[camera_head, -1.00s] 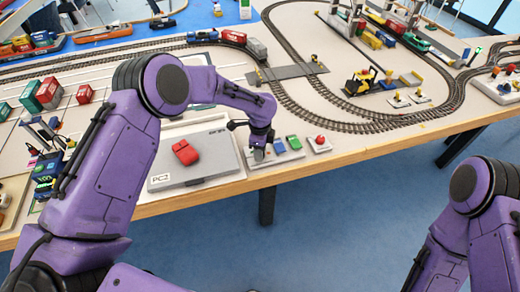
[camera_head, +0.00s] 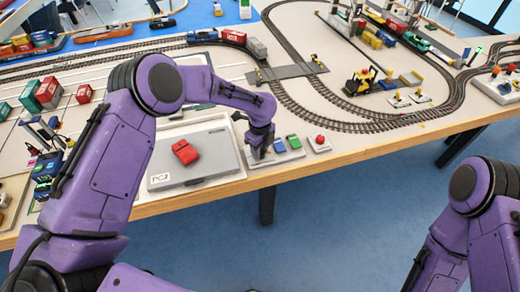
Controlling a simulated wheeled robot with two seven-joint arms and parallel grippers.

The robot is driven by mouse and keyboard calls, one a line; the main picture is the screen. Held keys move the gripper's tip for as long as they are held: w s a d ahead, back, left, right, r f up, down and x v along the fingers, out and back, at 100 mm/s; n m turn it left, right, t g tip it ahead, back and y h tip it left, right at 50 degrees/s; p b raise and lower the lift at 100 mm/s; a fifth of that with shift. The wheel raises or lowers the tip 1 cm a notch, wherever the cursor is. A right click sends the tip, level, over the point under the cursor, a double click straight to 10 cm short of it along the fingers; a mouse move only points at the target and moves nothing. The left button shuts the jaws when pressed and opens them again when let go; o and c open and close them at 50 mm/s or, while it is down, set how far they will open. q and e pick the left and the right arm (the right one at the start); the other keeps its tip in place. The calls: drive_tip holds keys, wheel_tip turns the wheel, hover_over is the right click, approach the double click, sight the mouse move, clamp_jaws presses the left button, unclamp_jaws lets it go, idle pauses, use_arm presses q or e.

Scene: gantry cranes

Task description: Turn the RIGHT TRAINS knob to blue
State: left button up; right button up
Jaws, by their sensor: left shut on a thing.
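A pale control panel (camera_head: 268,161) lies near the table's front edge, beside a grey laptop-like case. It carries a blue control (camera_head: 279,146) and a green control (camera_head: 293,142). My left gripper (camera_head: 259,154) points down over the panel's left end, left of the blue control. It is shut on what looks like a knob there, which the fingers and wrist hide. No label or colour setting of that knob can be read. My right gripper is out of view; only my right arm shows at the lower right.
A red button box (camera_head: 320,145) sits right of the panel. The grey case (camera_head: 193,160) with a red object (camera_head: 185,152) on it is at the left. Train tracks (camera_head: 350,122) curve behind. Another control panel (camera_head: 499,90) stands at the far right.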

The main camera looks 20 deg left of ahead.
use_arm(q)
drive_tip(key=shift+r, duration=0.1)
drive_tip(key=o, duration=1)
drive_tip(key=shift+o, duration=0.2)
wheel_tip(320, 180, up, 10)
drive_tip(key=b, duration=0.1)
drive_tip(key=shift+r+b, duration=0.25)
drive_tip(key=shift+b, duration=0.05)
drive_tip(key=shift+a+f, duration=0.1)
